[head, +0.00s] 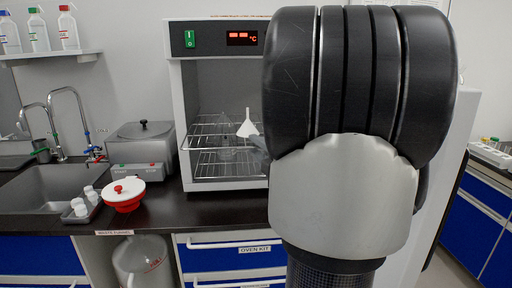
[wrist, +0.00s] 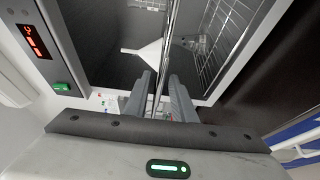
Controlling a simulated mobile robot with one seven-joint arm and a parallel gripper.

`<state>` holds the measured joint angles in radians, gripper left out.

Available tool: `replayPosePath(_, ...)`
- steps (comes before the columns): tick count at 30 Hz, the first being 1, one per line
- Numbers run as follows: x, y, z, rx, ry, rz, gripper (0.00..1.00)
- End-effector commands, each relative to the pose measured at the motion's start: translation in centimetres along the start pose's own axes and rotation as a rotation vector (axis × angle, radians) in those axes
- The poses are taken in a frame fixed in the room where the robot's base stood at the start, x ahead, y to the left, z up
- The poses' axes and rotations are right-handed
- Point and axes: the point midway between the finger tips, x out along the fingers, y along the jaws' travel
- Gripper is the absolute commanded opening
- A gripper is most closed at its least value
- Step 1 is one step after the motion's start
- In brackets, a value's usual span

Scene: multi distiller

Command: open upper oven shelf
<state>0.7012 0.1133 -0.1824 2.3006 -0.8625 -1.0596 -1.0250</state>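The oven (head: 178,100) stands open on the bench, its chamber showing two wire shelves. The upper oven shelf (head: 205,124) is a wire rack inside the chamber. A white funnel (head: 246,124) and a clear flask (head: 226,146) are in there by the racks. My arm covers the oven's right side in the head view. In the wrist view my gripper (wrist: 161,88) is at the opening, its two fingers apart on either side of a thin metal shelf edge (wrist: 168,42). Small gaps seem to show beside that edge. The funnel (wrist: 152,50) is just beyond the fingertips.
A grey bath (head: 140,145) and a red-white container (head: 123,194) are left of the oven, with a sink (head: 50,185) beyond. Blue-fronted drawers with white handles (head: 225,245) lie below the oven. The dark bench front is clear before the oven.

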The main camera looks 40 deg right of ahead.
Motion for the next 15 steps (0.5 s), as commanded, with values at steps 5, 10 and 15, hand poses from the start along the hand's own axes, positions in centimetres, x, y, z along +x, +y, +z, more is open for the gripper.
replayPosePath(5,-3.3,0.2,0.1,0.0,-0.003,0.001,0.23)
replayPosePath(10,-7.0,0.1,0.1,0.001,-0.004,0.001,0.23)
replayPosePath(15,-9.8,0.1,0.1,0.002,-0.003,0.0,0.23)
